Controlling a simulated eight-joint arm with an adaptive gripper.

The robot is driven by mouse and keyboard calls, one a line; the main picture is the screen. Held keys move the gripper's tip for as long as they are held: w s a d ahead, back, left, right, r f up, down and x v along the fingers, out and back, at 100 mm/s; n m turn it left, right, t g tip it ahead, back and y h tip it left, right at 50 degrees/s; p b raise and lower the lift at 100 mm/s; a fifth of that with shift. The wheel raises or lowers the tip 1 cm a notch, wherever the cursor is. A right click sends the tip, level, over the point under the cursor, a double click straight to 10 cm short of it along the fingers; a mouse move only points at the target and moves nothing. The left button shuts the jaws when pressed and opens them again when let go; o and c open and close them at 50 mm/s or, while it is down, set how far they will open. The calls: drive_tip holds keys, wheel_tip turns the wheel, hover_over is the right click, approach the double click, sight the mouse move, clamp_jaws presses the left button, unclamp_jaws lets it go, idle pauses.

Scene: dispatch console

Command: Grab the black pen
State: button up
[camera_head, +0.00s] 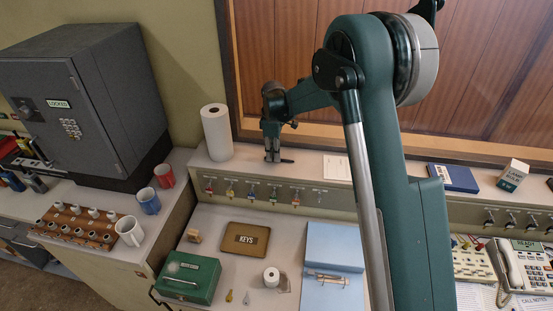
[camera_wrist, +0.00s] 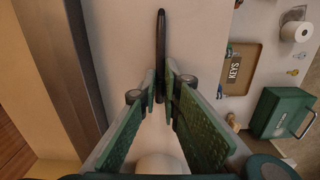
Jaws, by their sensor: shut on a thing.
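The black pen (camera_head: 288,161) lies at the level of the pale ledge below the wood-panelled window. In the wrist view the pen (camera_wrist: 161,40) is long and thin and runs up from between the fingers. My gripper (camera_head: 272,157) points down at the ledge, and its green fingers (camera_wrist: 160,88) are shut on the pen near one end. The part of the pen between the fingers is partly hidden. I cannot tell whether the pen still touches the ledge.
A paper towel roll (camera_head: 217,132) stands just left of my gripper. White paper (camera_head: 337,167) and a blue book (camera_head: 453,178) lie to the right on the ledge. Keys hang below its front edge. A KEYS tray (camera_head: 262,228) and green box (camera_head: 188,292) sit lower.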

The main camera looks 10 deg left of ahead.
wheel_tip(320, 180, up, 10)
drive_tip(key=shift+b, duration=0.3)
idle(0.4)
